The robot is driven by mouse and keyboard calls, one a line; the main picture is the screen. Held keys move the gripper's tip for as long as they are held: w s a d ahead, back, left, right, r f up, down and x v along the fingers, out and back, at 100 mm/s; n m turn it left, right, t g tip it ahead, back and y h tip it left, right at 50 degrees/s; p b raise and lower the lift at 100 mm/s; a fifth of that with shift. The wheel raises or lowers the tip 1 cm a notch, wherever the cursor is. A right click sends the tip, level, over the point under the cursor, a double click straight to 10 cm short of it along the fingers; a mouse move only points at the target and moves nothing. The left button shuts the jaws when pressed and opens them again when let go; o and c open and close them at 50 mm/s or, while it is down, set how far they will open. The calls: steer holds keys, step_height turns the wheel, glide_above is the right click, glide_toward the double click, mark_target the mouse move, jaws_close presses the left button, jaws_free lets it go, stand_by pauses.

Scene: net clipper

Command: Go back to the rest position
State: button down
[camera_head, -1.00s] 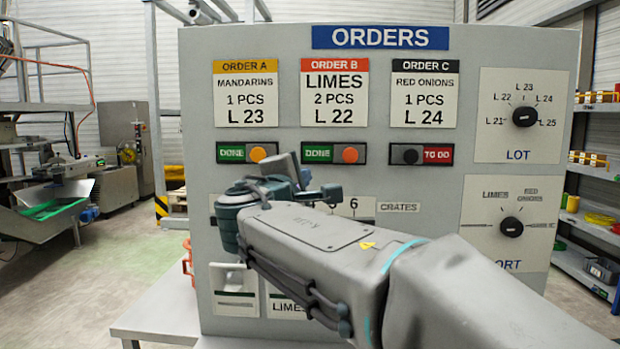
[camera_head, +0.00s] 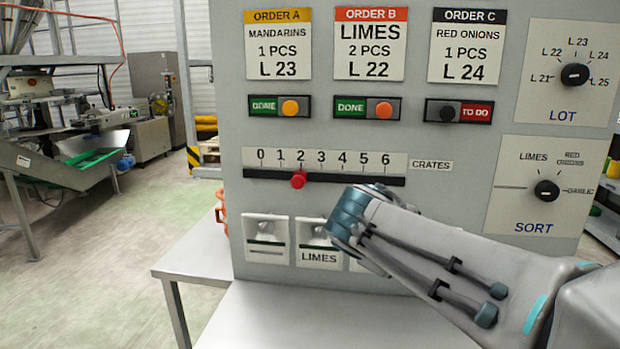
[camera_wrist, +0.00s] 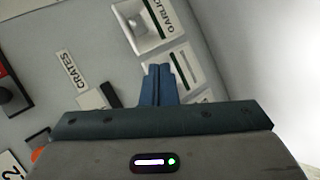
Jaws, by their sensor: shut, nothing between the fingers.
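My gripper (camera_wrist: 159,72) shows in the wrist view with its two blue fingers together and nothing between them. It points at the lower part of the grey panel, near a label reading GARLIC (camera_wrist: 177,20), without clear contact. In the head view my arm reaches in from the lower right, its teal wrist in front of the panel's lower middle. My fingers are hidden there. The grey ORDERS panel (camera_head: 225,110) carries a crates slider whose red knob (camera_head: 298,180) stands at 2. Orders A and B show DONE; order C (camera_head: 460,112) shows TO DO.
The lot dial (camera_head: 575,75) and the sort dial (camera_head: 546,190) are on the panel's right. A LIMES switch plate (camera_head: 320,242) is low on the panel, partly beside my wrist. A light table (camera_head: 200,248) stands at the panel's foot. Open floor lies left.

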steer(key=s+a+f+m+g+y+p, duration=0.1)
steer(key=s+f+m+g+y, duration=0.5)
steer(key=s+f, duration=0.9)
steer(key=s+m+p, duration=0.1)
steer(key=s+m, duration=0.1)
steer(key=m, duration=0.1)
